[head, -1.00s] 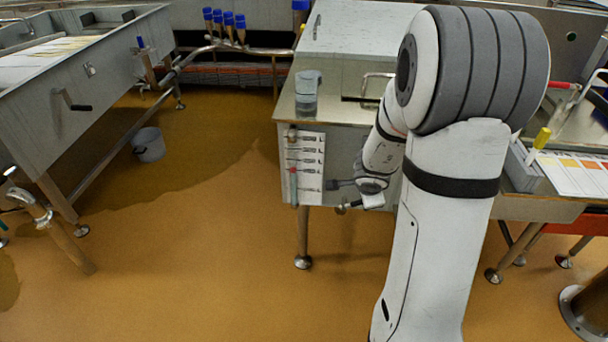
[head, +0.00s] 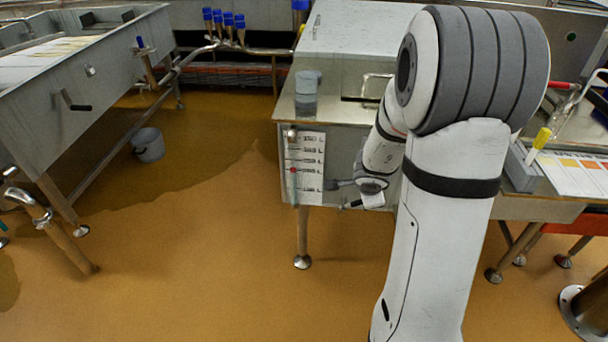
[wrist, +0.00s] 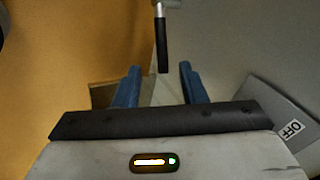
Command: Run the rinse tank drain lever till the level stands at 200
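The drain lever (wrist: 162,45), a black grip on a metal stem, shows in the wrist view, its free end in the gap between my fingertips. My gripper (wrist: 159,68) is open, with a blue finger on each side of the lever and space visible at both sides. In the head view my gripper (head: 356,192) is at the front of the rinse tank (head: 345,150), partly hidden by my arm. A white scale plate (head: 311,165) with a sight tube beside it and a red marker (head: 293,171) is on the tank front.
A plate with the word OFF (wrist: 291,129) shows at right in the wrist view. A grey cup (head: 307,88) stands on the tank top. A bucket (head: 148,145) is on the floor by the left vat (head: 85,80). Floor before the tank is clear.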

